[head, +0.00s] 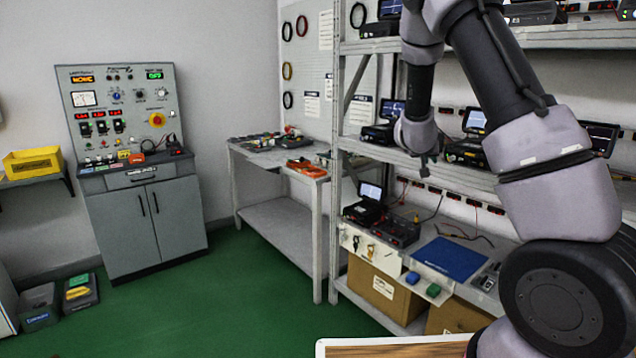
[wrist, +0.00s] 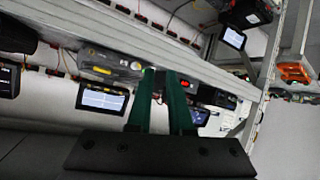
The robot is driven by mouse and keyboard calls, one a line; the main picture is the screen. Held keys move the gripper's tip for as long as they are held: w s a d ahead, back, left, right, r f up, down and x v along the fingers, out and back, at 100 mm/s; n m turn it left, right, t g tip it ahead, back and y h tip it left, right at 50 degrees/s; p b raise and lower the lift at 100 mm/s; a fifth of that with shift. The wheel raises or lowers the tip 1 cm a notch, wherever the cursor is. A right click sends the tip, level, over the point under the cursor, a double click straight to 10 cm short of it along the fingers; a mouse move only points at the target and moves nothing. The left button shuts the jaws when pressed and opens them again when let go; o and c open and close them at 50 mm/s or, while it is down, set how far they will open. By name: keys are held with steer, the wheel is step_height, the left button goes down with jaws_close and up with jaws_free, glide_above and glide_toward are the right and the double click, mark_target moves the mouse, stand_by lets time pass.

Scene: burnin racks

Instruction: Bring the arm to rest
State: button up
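My arm comes in from the right of the head view, bends at the top and hangs down in front of the rack. My gripper (head: 428,162) is at its lower end, near the middle shelf, and looks small there. In the wrist view my gripper (wrist: 162,74) shows two green fingers with a narrow gap between them. Nothing shows between the fingers. The rack (head: 482,168) stands close behind the gripper; I cannot tell whether they touch.
The rack's shelves hold several instruments with screens. A blue mat (head: 449,258) lies on the lower shelf. A workbench (head: 276,152) with tools stands left of the rack, and a grey control cabinet (head: 147,217) farther left. The green floor (head: 235,290) between is clear.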

steer(key=s+a+r+y, duration=0.5)
steer(key=s+r, duration=0.3)
steer(key=s, duration=0.1)
steer(key=s+a+r+y, duration=0.45)
steer(key=s+r, duration=0.35)
steer(key=s, duration=0.2)
steer(key=s+a+r+g, duration=0.1)
steer(key=s+r+g, duration=0.1)
steer(key=s, duration=1.8)
steer(key=shift+s+a+r+g+h, duration=0.15)
steer(key=shift+a+r+g+h, duration=0.05)
steer(key=shift+a+g+h, duration=0.15)
